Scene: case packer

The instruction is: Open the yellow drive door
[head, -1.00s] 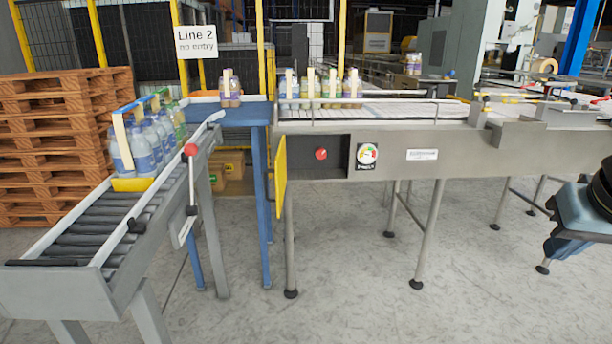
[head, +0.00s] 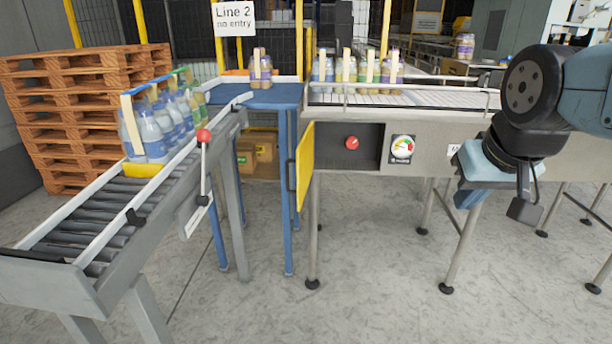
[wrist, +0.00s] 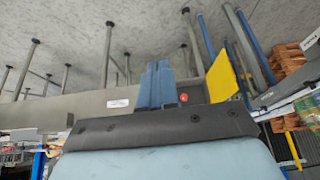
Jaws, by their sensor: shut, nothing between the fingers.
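The yellow drive door (head: 305,165) stands swung out from the grey conveyor housing (head: 432,160), on the left side of a dark recess. It is seen at a steep angle, with a dark handle (head: 291,175) on its left side. The recess is uncovered and shows a red knob (head: 351,143). My gripper (head: 466,197) is to the right, in front of the housing and apart from the door. In the wrist view, which is upside down, my gripper (wrist: 158,66) has its blue fingers together and empty. The door (wrist: 221,75) shows right of them there.
A gauge (head: 402,149) sits right of the recess. A roller conveyor (head: 90,225) with bottle packs and a red-knobbed lever (head: 203,137) stands at left. Stacked pallets (head: 60,110) are behind it. Table legs stand below the housing; the floor in front is clear.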

